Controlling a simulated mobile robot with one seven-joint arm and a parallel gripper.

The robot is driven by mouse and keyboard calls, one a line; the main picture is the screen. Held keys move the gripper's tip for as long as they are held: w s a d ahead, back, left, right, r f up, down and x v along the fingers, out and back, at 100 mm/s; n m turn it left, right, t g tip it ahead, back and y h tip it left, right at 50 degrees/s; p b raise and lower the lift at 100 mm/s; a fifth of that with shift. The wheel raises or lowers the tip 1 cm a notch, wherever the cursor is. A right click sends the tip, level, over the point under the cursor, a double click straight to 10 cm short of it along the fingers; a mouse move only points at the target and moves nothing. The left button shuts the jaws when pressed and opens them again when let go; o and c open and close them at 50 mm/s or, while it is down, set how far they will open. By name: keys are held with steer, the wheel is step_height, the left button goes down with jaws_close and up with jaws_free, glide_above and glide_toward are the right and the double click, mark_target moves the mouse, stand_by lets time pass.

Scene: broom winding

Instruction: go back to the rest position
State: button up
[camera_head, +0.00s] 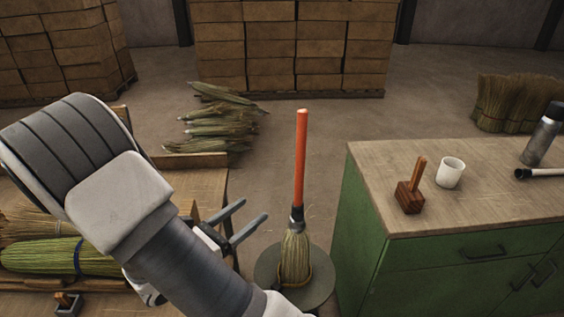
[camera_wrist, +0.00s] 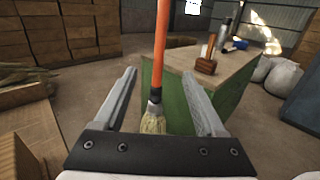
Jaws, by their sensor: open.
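My gripper (camera_head: 247,219) is open and empty, with its two grey fingers apart to the left of the broom in the head view. In the wrist view my gripper (camera_wrist: 172,92) also shows both fingers spread, with the broom seen between them and beyond. The broom (camera_head: 300,160) has an orange-red handle, a dark collar and straw bristles. It stands upright, bristles down, on a round grey stand (camera_head: 322,275). The broom also shows in the wrist view (camera_wrist: 160,45). Its foot is partly hidden there by the gripper's mount.
A green cabinet (camera_head: 353,215) at right carries a wooden mallet (camera_head: 410,195), a white cup (camera_head: 450,172) and a dark flask (camera_head: 541,137). A wooden bench (camera_head: 205,195) with straw bundles is at left, partly behind my arm. Husk bundles (camera_head: 222,130) lie behind. Stacked boxes (camera_head: 295,45) line the back.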

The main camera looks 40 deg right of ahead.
steer(key=s+r+m+g+y, duration=0.4)
steer(key=s+m+g+y, duration=0.2)
steer(key=s+m+y, duration=0.5)
steer(key=s+a+r+m+t+y, duration=0.3)
steer(key=a+r+m+t+y, duration=0.3)
steer(key=a+r+m, duration=0.3)
steer(key=shift+a+r+m+t+y, duration=0.15)
steer(key=shift+m+t+y, duration=0.15)
steer(key=shift+t, duration=0.3)
stand_by(0.9)
